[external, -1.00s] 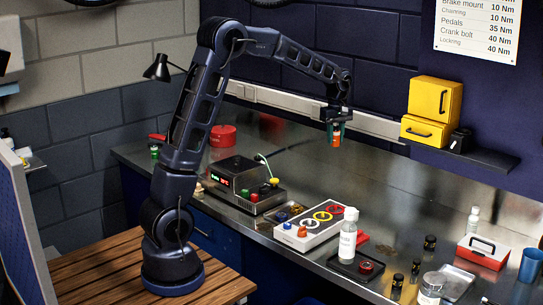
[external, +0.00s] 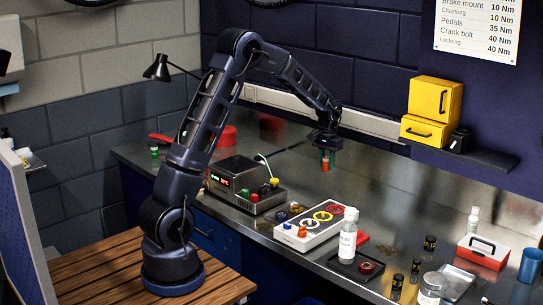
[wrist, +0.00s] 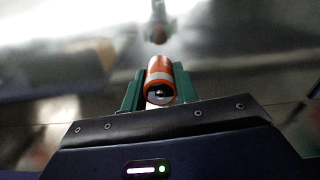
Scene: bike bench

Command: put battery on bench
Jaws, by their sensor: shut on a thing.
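The battery (external: 325,165) is a small orange-red cylinder with a pale band. My gripper (external: 326,157) is shut on it and holds it above the back part of the metal bench (external: 400,203). In the wrist view the battery (wrist: 160,78) sits between the two green fingers of my gripper (wrist: 158,90), with one round end towards the camera. A blurred reflection of it shows on the shiny bench beyond. The battery is apart from the bench surface.
A grey device with a lit display (external: 240,185) and a white panel with coloured rings (external: 315,223) stand in front of my gripper. A white bottle (external: 347,238), a black tray (external: 356,267) and a red box (external: 480,250) are further right. Bench around and right of the battery is clear.

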